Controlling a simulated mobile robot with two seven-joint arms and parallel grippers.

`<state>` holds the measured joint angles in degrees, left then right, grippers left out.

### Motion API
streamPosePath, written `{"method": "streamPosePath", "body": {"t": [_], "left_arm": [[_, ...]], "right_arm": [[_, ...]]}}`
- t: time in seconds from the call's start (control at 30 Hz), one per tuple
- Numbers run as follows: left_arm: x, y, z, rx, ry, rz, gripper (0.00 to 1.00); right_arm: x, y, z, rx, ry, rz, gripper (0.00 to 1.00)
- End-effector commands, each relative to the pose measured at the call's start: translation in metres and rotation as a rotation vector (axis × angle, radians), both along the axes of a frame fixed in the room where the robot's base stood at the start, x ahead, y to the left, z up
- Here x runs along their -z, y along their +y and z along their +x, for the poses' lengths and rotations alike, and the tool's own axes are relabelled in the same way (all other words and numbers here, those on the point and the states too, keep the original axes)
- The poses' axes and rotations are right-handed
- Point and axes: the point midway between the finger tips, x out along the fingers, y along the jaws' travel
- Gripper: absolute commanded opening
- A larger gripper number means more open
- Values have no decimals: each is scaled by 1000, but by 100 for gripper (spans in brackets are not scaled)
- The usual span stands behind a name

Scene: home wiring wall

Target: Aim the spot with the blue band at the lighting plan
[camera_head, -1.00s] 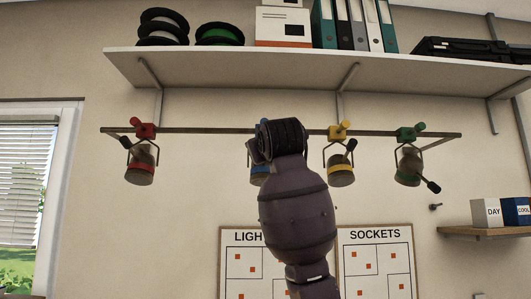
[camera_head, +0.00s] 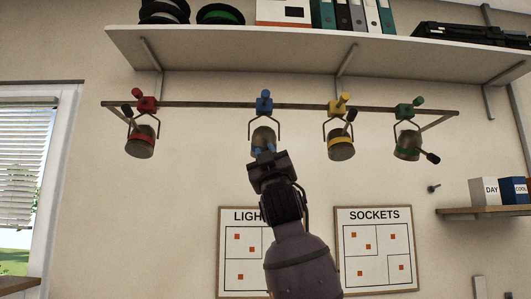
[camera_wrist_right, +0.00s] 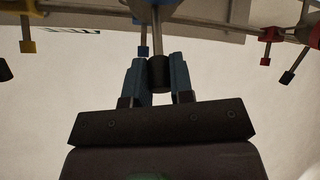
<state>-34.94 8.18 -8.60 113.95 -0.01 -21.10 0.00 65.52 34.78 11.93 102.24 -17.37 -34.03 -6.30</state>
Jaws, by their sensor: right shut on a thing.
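The spot with the blue band (camera_head: 263,136) hangs from the rail by its blue clamp (camera_head: 264,104), second from the left. Its lower part and band are mostly hidden behind my right gripper (camera_head: 263,154). In the right wrist view, my right gripper (camera_wrist_right: 157,78) has its blue fingers shut on the spot's dark handle knob (camera_wrist_right: 158,72). The lighting plan (camera_head: 232,262) is on the wall below, with its right part hidden by my right arm. My left gripper is not in view.
Spots with red (camera_head: 141,143), yellow (camera_head: 341,143) and green (camera_head: 408,144) bands hang from the same rail (camera_head: 210,104). A loaded shelf (camera_head: 300,52) is above. The sockets plan (camera_head: 375,250) is right of the lighting plan. The wall between rail and plans is mostly clear.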

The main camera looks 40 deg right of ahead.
Motion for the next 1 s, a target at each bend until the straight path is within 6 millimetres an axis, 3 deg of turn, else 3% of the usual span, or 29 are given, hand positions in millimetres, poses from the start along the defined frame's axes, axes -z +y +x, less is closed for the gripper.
{"method": "streamPosePath", "body": {"t": [0.3, 0.8, 0.83, 1.0], "left_arm": [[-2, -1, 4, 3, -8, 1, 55], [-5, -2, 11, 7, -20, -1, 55], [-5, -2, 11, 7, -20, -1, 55], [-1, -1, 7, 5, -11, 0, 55]], "right_arm": [[13, -3, 8, -3, 14, 7, 0], [16, -4, 11, -4, 20, 9, 0], [16, -4, 11, -3, 21, 10, 24], [15, -4, 10, -2, 17, 8, 47]]}}
